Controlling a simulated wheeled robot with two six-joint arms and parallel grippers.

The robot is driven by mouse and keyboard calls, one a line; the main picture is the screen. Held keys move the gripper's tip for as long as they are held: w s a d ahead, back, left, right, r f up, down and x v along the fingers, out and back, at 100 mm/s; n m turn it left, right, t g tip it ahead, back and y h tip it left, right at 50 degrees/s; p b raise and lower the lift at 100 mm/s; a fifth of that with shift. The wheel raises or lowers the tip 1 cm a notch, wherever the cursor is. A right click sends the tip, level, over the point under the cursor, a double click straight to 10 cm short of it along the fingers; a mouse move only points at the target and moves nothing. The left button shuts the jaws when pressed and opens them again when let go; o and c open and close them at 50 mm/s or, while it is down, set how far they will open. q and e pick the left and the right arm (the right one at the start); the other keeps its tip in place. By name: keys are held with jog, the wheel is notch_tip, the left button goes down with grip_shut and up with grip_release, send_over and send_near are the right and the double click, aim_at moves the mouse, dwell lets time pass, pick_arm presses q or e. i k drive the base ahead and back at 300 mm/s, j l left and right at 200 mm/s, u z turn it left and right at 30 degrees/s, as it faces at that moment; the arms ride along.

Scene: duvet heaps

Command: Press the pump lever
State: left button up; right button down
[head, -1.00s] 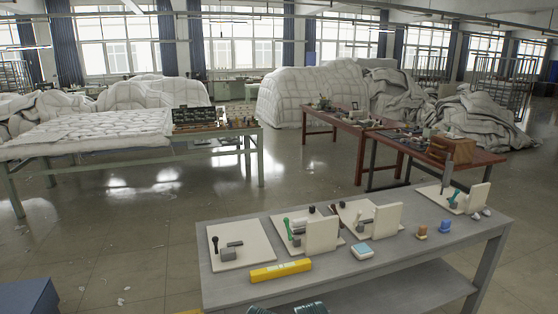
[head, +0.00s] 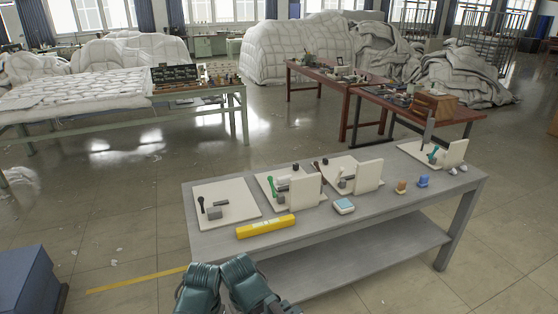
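The grey workbench (head: 330,222) stands ahead of me, with several pale boards on it. The left board (head: 238,213) carries a grey block (head: 214,212) with a black-knobbed upright lever (head: 201,205) and a dark bar. The second board has a green lever (head: 273,188) beside an upright pale panel (head: 306,192). The third board has a dark lever (head: 326,172) and another panel (head: 369,176). The far right board has a teal lever (head: 433,155). I cannot tell which is the pump lever. Teal parts of my arms show at the bottom edge; no gripper fingers show.
A yellow bar (head: 265,226), a white-and-blue box (head: 344,206), an orange-brown item (head: 401,186) and a blue item (head: 423,181) lie along the bench front. A blue box (head: 30,280) stands lower left. Duvet heaps (head: 298,50) stand behind.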

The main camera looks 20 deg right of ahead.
aim_at(316, 163)
jog(key=u, duration=1.7)
jog(key=i, duration=0.75)
jog(key=i+l+z, duration=0.15)
jog(key=i+z, duration=0.75)
jog(key=i, duration=0.15)
jog(key=i+j+z, duration=0.3)
jog(key=i+z, duration=0.15)
jog(key=i, duration=1.5)
jog(key=i+z, duration=0.15)
jog(key=z, duration=3)
